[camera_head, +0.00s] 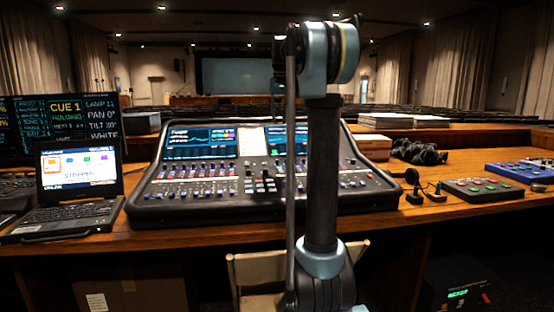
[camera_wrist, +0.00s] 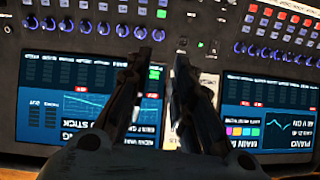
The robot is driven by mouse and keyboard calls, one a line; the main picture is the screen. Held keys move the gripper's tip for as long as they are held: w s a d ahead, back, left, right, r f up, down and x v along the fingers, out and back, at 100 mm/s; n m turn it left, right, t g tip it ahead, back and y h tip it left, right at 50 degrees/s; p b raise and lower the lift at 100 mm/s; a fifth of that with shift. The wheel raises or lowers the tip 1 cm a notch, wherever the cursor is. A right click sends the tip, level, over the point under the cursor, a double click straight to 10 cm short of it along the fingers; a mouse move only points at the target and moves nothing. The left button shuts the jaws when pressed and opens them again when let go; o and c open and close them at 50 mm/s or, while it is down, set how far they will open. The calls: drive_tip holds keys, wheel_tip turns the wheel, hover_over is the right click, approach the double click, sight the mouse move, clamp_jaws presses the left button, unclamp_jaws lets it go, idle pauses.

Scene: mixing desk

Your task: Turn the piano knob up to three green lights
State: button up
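The mixing desk (camera_head: 270,172) stands on the wooden table, partly hidden by my arm in the head view. In the wrist view, a row of blue-ringed knobs (camera_wrist: 103,29) runs along the upper left and another row (camera_wrist: 278,57) along the upper right. A screen (camera_wrist: 285,108) at the right seems to read PIANO. I cannot tell which knob is the piano knob or count its lights. My gripper (camera_wrist: 167,60) is over the desk between the two knob rows. Its dark fingers are apart, with nothing visible between them. It is hidden in the head view.
A laptop (camera_head: 80,180) stands at the left of the desk. To the right are a small dark stand (camera_head: 413,187), a grey button box (camera_head: 483,189) and a blue box (camera_head: 520,171). Headphones (camera_head: 418,152) and a white-topped box (camera_head: 374,146) lie behind.

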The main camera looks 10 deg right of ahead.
sight(278, 160)
drive_tip(key=f, duration=1.7)
drive_tip(key=shift+a+f, duration=0.1)
drive_tip(key=shift+a, duration=0.15)
clamp_jaws()
